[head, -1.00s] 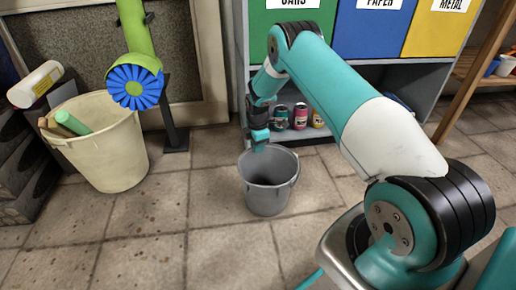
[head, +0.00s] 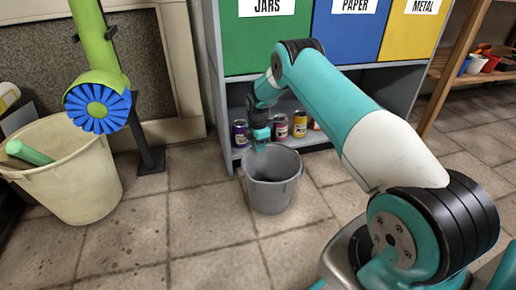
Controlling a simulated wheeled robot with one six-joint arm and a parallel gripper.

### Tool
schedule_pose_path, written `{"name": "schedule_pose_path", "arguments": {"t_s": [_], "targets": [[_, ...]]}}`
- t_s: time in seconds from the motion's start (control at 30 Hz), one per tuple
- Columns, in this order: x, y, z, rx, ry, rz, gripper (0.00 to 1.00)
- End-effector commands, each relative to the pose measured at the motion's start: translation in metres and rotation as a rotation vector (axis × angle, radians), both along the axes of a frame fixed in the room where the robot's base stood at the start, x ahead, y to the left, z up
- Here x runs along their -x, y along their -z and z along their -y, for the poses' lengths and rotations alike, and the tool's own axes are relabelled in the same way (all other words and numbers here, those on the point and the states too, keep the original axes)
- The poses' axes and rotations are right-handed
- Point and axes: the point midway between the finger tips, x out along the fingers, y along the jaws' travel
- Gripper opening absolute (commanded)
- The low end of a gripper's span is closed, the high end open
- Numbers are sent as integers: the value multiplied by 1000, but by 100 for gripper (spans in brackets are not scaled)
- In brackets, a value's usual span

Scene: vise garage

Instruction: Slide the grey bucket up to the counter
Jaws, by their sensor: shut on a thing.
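The grey bucket (head: 270,194) stands upright on the tiled floor near the middle of the head view, and it looks empty inside. My gripper (head: 260,147) is at its far left rim, pointing down, shut on the bucket's rim. The fingertips are small and partly hidden by the rim. No plain counter shows that I can name for sure; the nearest furniture is a grey shelf unit (head: 213,85) with green, blue and yellow fronts, just behind the bucket.
Several cans (head: 281,126) stand on the unit's low shelf behind the bucket. A wooden rack (head: 463,75) is at far right. The floor right of the bucket is clear.

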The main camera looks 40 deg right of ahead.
Motion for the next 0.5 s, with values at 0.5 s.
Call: {"name": "schedule_pose_path", "arguments": {"t_s": [0.5], "targets": [[-2, 0, 5, 0, -7, 0, 0]]}}
